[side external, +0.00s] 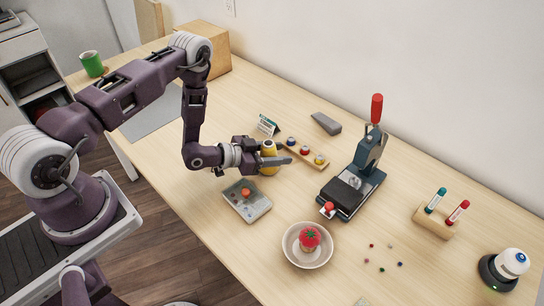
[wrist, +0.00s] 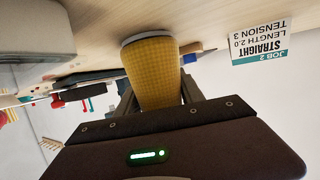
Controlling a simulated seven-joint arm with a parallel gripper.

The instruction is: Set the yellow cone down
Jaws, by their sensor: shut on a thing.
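The yellow cone (side external: 269,168) is in my gripper (side external: 276,158), left of the centre of the side external view. My gripper is shut on it, with one finger on each side. In the wrist view the cone (wrist: 156,75) fills the space between the dark fingers, and its pale rimmed end is close to the wooden table. It looks about upright. I cannot tell whether its base touches the table (side external: 205,215).
A spool rack (side external: 305,156) is just right of the cone, with a job card (side external: 267,125) behind. A grey box (side external: 240,205) with a red knob is in front. A red-handled press (side external: 358,180), tomato bowl (side external: 290,258) and loose beads are further right.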

